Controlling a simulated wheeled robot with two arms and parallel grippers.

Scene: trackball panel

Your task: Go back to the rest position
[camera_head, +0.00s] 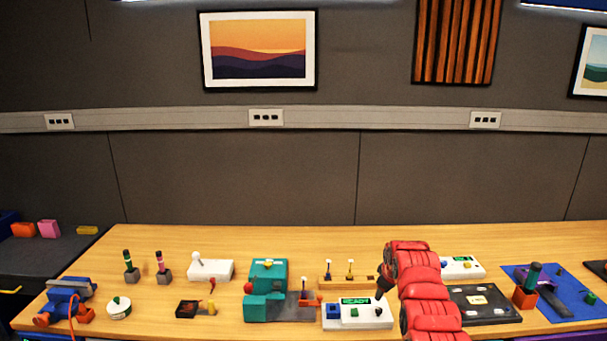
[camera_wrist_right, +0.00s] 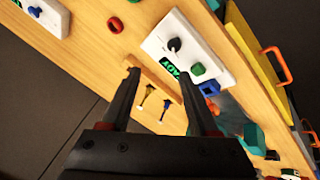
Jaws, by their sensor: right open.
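The white trackball panel (camera_head: 372,318) with a green READY display stands near the front edge of the table, just right of centre. In the right wrist view the panel (camera_wrist_right: 190,30) shows a dark ball or knob, a green button and a blue block. My right gripper (camera_head: 383,284) is above the right end of the panel, partly hidden by my red arm. In the wrist view my right gripper (camera_wrist_right: 162,86) is open, with nothing between its fingers. It looks apart from the panel. My left gripper is not in view.
Left of the panel is a teal machine (camera_head: 266,280); behind it is a wooden rack (camera_head: 333,283) with small levers. A black panel (camera_head: 487,306) and a blue mat (camera_head: 563,304) lie to the right. Several small devices fill the left side.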

